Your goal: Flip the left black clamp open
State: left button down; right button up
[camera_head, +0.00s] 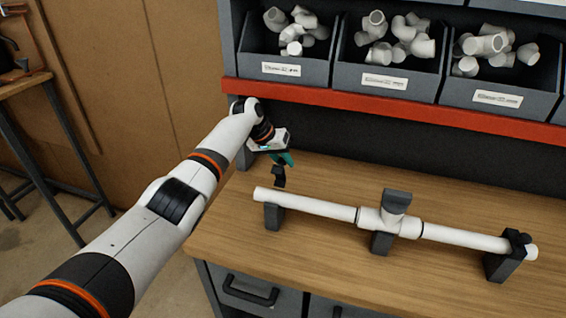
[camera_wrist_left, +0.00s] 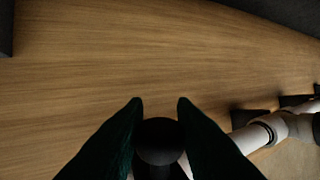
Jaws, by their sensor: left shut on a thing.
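A white pipe assembly (camera_head: 330,208) lies across black clamps on the wooden bench. The left black clamp has its base (camera_head: 273,217) under the pipe's left end, and a dark upper piece (camera_head: 279,178) stands up just behind the pipe. My left gripper (camera_head: 281,164), with teal fingers, points down at this piece. In the left wrist view its fingers (camera_wrist_left: 160,104) close around a dark round-ended piece (camera_wrist_left: 159,140), which looks like the clamp's upper part. The fingers hide part of it. My right gripper is not in view.
Bins of white fittings (camera_head: 284,68) stand on a red-edged shelf (camera_head: 390,111) above. The bench's left front is clear.

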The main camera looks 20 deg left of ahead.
pick_arm(q)
jog(key=shift+w+f+g+b, duration=0.25)
jog(key=shift+g+b, duration=0.15)
jog(key=shift+b, duration=0.05)
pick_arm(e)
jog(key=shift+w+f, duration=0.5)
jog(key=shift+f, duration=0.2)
pick_arm(q)
jog(key=c, duration=1.2)
grip_release()
jog(key=shift+w, duration=0.1)
jog(key=b+v, duration=0.1)
jog(key=v, duration=1.1)
jog(key=shift+b, duration=0.3)
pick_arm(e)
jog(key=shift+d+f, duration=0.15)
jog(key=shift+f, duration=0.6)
